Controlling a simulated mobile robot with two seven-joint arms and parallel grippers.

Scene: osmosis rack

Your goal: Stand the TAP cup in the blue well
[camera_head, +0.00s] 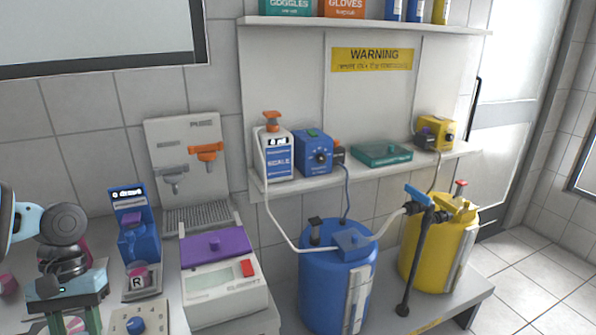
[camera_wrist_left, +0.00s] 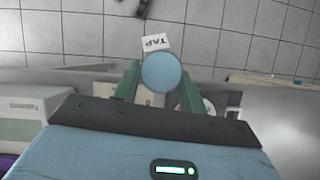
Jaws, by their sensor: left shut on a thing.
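My left gripper (camera_head: 68,318) is at the lower left of the head view, fingers pointing down. In the left wrist view the gripper (camera_wrist_left: 157,92) is shut on the TAP cup (camera_wrist_left: 161,72), seen as a round blue-grey top between the green fingers. A white tag reading TAP (camera_wrist_left: 156,42) sticks out beside it. In the head view the cup is not clearly seen; something pinkish shows between the fingers. A round blue spot (camera_head: 136,325), which looks like the blue well, is on a beige plate (camera_head: 118,323) right of the gripper. My right gripper is not in view.
A small stand marked R (camera_head: 139,281) with a pink-topped cup is behind the plate. A blue device (camera_head: 138,240) and a white instrument with purple lid (camera_head: 215,248) stand nearby. Blue (camera_head: 335,290) and yellow (camera_head: 432,255) drums are farther right.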

